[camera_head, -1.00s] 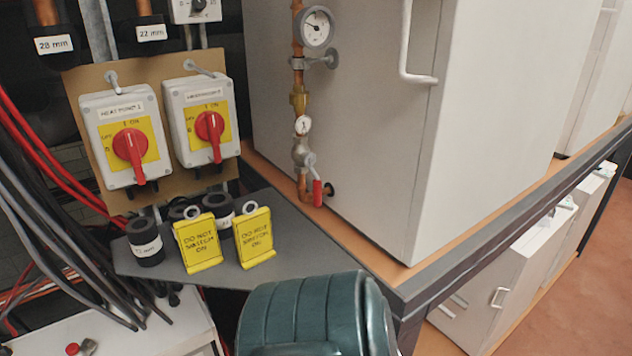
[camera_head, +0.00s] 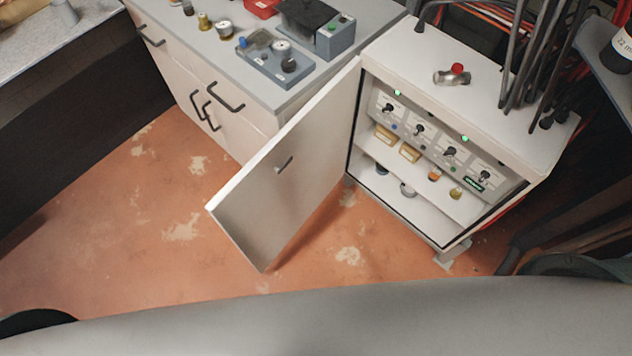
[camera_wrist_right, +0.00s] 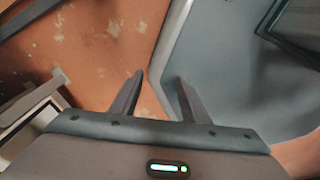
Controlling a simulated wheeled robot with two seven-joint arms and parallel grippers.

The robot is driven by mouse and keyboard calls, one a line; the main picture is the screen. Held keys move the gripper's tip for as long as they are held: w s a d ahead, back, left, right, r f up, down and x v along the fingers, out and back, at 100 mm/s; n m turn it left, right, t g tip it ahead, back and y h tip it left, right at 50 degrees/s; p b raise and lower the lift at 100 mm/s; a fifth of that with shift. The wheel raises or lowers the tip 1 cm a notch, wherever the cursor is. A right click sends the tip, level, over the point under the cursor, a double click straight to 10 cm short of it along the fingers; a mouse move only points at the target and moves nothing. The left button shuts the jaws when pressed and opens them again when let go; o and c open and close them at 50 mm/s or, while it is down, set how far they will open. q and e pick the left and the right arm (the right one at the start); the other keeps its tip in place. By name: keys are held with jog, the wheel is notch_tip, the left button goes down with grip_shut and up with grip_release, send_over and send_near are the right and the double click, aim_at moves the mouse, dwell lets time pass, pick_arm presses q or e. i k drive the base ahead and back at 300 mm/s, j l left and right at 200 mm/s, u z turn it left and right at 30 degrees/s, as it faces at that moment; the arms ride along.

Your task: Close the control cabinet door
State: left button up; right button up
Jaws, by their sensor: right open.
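The control cabinet (camera_head: 480,92) is a white box at the right of the head view. Its front is open and shows a panel of dark knobs and green lights, with small parts on the shelves below. Its door (camera_head: 290,190) stands wide open from the cabinet's left side, reaching out over the floor. A small dark handle (camera_head: 283,163) sits on the door. My right gripper (camera_wrist_right: 158,84) is open and empty in the right wrist view, above the floor beside a smooth blue-grey surface that I cannot identify. Neither gripper shows in the head view.
A grey-topped counter (camera_head: 350,55) with drawers and dark handles stands left of the cabinet, close to the door. Tools and gauges lie on it. The orange floor (camera_head: 130,235) in front is clear. Dark cables (camera_head: 540,60) run behind the cabinet. A valve-like part (camera_head: 453,76) lies on its top.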

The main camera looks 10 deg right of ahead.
aim_at(259, 209)
jog(key=k, duration=1.25)
jog(key=z, duration=2.15)
jog(key=k+j, duration=0.1)
jog(key=j, duration=0.55)
jog(key=k+j, duration=0.1)
jog(key=j, duration=1.15)
jog(key=k+j, duration=0.15)
jog(key=j, duration=0.5)
jog(key=k+j, duration=0.1)
jog(key=j, duration=0.55)
jog(key=k+j, duration=0.1)
jog(key=j, duration=0.55)
jog(key=k+j, duration=0.1)
jog(key=j, duration=0.55)
